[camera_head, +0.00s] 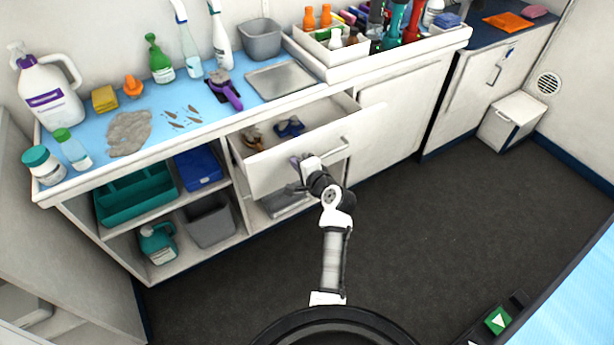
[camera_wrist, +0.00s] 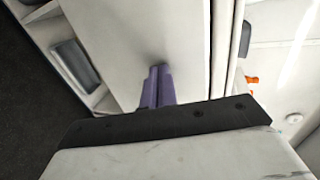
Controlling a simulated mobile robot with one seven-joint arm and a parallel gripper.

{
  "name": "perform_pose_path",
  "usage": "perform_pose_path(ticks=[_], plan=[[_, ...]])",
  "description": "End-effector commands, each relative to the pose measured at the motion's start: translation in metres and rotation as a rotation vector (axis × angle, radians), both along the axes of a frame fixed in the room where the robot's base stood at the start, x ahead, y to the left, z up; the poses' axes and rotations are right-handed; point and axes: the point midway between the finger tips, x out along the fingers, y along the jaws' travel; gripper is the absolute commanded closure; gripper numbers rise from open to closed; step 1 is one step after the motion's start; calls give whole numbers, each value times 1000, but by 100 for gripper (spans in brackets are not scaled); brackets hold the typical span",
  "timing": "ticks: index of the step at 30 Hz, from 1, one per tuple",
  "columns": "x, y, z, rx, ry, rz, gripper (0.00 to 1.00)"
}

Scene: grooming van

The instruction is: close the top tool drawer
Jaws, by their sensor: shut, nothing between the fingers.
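The top tool drawer (camera_head: 270,171) is a white drawer under the blue counter, pulled partway out, with a bar handle on its front. Inside it lie a blue item (camera_head: 290,127) and a brown item (camera_head: 252,139). My gripper (camera_head: 297,161) is at the drawer front, left of the handle's middle. In the wrist view, the purple fingers (camera_wrist: 158,88) are together and point at the white drawer front (camera_wrist: 135,35). Their tips look to be at or very near the panel; I cannot tell if they touch. Part of the handle is hidden behind my wrist.
Open shelves with a teal bin (camera_head: 138,196) and a grey bin (camera_head: 210,224) are left of the drawer. A closed white cabinet door (camera_head: 400,118) is to the right. The counter above holds bottles, a purple brush (camera_head: 226,92) and a metal tray (camera_head: 282,80). The dark floor (camera_head: 430,215) is clear at right.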

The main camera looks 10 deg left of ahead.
Motion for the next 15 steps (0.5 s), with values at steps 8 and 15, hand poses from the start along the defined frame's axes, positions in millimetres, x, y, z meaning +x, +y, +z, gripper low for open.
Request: perform_pose_path(ticks=[8, 15], plan=[[55, 56, -1, 0, -3, 3, 100], [92, 93, -2, 0, -2, 2, 100]])
